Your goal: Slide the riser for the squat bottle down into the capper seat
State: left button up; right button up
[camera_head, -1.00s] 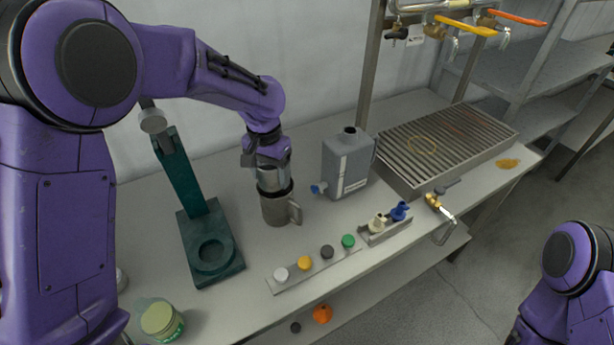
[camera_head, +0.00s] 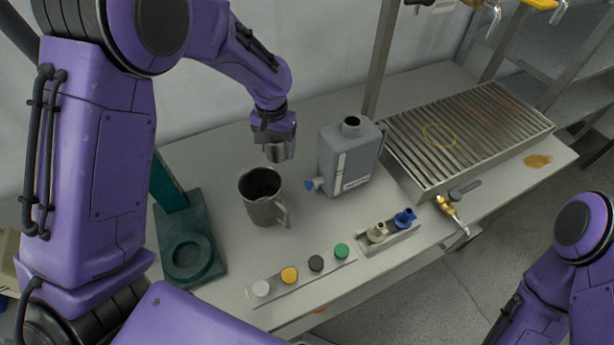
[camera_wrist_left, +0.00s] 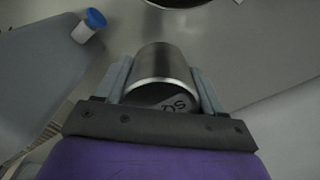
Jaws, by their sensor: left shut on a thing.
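My left gripper (camera_head: 275,137) is shut on a short steel cylinder (camera_head: 281,153), which looks like the riser. It hangs above the bench, behind and right of the steel mug. In the left wrist view the riser (camera_wrist_left: 165,63) lies between both fingers, with a dark end face bearing letters, partly hidden. The capper is a dark green stand; its round seat (camera_head: 188,257) is at lower left and looks empty. My left arm hides part of the capper's column. The squat bottle cannot be made out. My right gripper is outside the view.
The steel mug (camera_head: 262,199) stands between riser and capper seat. A grey jug (camera_head: 349,156) with a blue-tipped spout is close right of the riser. A strip of coloured caps (camera_head: 302,278) lies in front. A slatted drain tray (camera_head: 470,135) is at right.

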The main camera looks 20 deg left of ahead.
pick_arm(q)
jog(key=shift+s+f, duration=0.2)
jog(key=shift+f, duration=0.25)
jog(key=f+p, duration=0.1)
jog(key=f, duration=0.3)
jog(key=f+p, duration=0.1)
jog(key=f, duration=0.4)
jog(key=shift+a, duration=0.2)
jog(key=shift+f, duration=0.2)
jog(key=shift+f, duration=0.1)
jog(key=o, duration=1.3)
jog(key=shift+s, duration=0.1)
